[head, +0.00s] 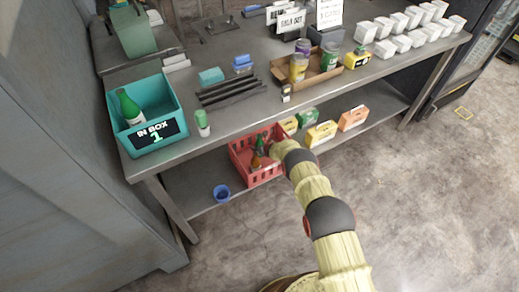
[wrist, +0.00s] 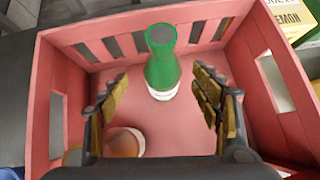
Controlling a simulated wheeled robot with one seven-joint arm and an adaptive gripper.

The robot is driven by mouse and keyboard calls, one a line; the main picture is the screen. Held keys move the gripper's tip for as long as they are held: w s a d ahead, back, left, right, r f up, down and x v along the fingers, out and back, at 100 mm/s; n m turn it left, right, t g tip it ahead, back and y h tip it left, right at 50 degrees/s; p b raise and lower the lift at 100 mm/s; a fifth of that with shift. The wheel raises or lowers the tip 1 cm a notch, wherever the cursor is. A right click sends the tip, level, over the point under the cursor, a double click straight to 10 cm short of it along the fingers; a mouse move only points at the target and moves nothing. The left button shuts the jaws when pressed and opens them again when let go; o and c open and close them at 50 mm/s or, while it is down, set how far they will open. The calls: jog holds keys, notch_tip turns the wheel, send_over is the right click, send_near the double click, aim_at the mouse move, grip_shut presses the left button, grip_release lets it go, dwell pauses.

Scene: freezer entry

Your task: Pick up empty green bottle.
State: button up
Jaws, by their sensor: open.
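A green bottle (wrist: 162,62) stands in a red crate (wrist: 285,120) on the lower shelf, near the crate's far wall in the wrist view. It also shows in the head view (head: 260,142). My gripper (wrist: 161,78) is open and reaches into the crate, one finger to each side of the bottle's near side, with gaps on both sides. A brown bottle (wrist: 124,142) is in the crate by the left finger, partly hidden by it. Another green bottle (head: 129,106) stands in the teal "IN BOX 1" bin (head: 176,92) on the table.
The steel table top (head: 240,112) is above the crate. Yellow, green and orange cartons (head: 321,134) stand right of the crate, and a blue cup (head: 221,193) is to its left. A cardboard tray (head: 318,82) with cans and several white boxes (head: 410,37) are on top.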

jog(key=b+x, duration=0.3)
jog(key=shift+d+f+b, duration=0.25)
jog(key=shift+f+b, duration=0.05)
jog(key=shift+f, duration=0.05)
jog(key=b, duration=0.1)
jog(key=w+f+b, duration=0.1)
jog(key=shift+w+a+b, duration=0.2)
jog(key=shift+a+b, duration=0.15)
jog(key=shift+r, duration=0.1)
jog(key=c, duration=0.3)
jog(key=c, duration=0.9)
